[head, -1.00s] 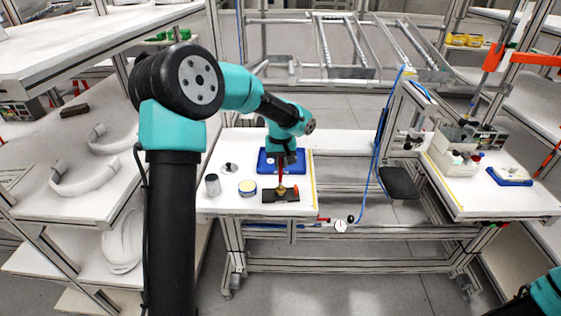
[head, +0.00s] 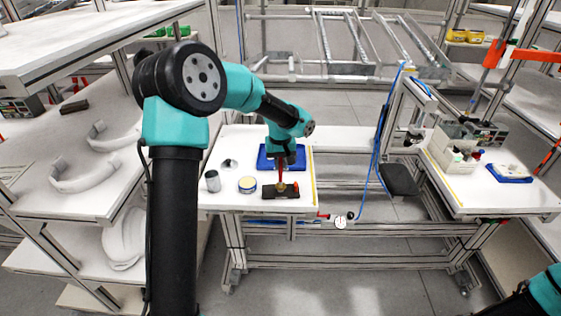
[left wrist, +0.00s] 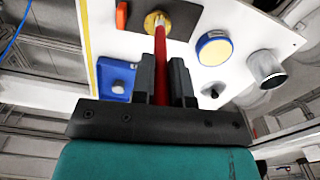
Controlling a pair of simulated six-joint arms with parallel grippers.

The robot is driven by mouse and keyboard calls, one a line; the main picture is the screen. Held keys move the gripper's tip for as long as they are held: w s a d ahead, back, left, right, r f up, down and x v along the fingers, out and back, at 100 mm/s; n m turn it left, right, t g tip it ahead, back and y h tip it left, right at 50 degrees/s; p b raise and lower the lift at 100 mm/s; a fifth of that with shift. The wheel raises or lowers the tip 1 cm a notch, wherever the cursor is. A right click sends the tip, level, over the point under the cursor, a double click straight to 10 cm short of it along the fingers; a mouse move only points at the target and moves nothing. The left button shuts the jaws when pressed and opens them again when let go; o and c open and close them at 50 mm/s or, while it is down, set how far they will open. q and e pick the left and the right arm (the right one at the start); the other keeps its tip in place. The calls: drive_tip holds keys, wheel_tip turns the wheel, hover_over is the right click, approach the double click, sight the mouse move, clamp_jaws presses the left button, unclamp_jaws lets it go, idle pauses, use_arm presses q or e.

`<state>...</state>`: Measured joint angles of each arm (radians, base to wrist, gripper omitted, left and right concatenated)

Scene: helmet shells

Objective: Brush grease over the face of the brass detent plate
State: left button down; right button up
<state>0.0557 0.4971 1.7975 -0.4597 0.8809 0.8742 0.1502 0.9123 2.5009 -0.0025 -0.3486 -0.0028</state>
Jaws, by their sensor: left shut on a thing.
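My left gripper (head: 282,166) is shut on a red-handled brush (left wrist: 160,65), which points down over the table. The brass detent plate (left wrist: 153,17) is a round brass face on a dark block (head: 270,193), with a small orange-red part (left wrist: 122,15) at the block's end. The brush tip overlaps the brass face in the left wrist view; whether it touches cannot be told. A round tin with a blue rim and pale yellow top (head: 248,184) sits left of the block. My right gripper is not seen; only a bit of my right arm shows at the lower right.
A blue tray (head: 266,163) lies behind the block. A metal cup (head: 213,182) and a small dark-knobbed piece (head: 230,164) stand to the left on the white table (head: 230,203). A yellow strip (head: 314,180) runs along the table's right edge. Shelves with white shells stand further left.

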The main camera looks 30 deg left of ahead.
use_arm(q)
drive_tip(key=shift+f, duration=0.2)
drive_tip(key=shift+w+d, duration=0.2)
drive_tip(key=shift+d, duration=0.05)
idle(0.3)
drive_tip(key=shift+w+f, duration=0.1)
drive_tip(key=shift+w, duration=0.55)
idle(0.6)
drive_tip(key=shift+w+a, duration=0.25)
idle(0.7)
drive_tip(key=shift+w+a, duration=0.1)
drive_tip(key=shift+a, duration=0.2)
drive_tip(key=shift+a, duration=0.35)
idle(0.6)
drive_tip(key=shift+s+a, duration=0.2)
drive_tip(key=shift+s, duration=0.1)
idle(0.3)
drive_tip(key=shift+s+a, duration=0.15)
drive_tip(key=shift+s, duration=0.15)
drive_tip(key=shift+s, duration=0.35)
idle(0.6)
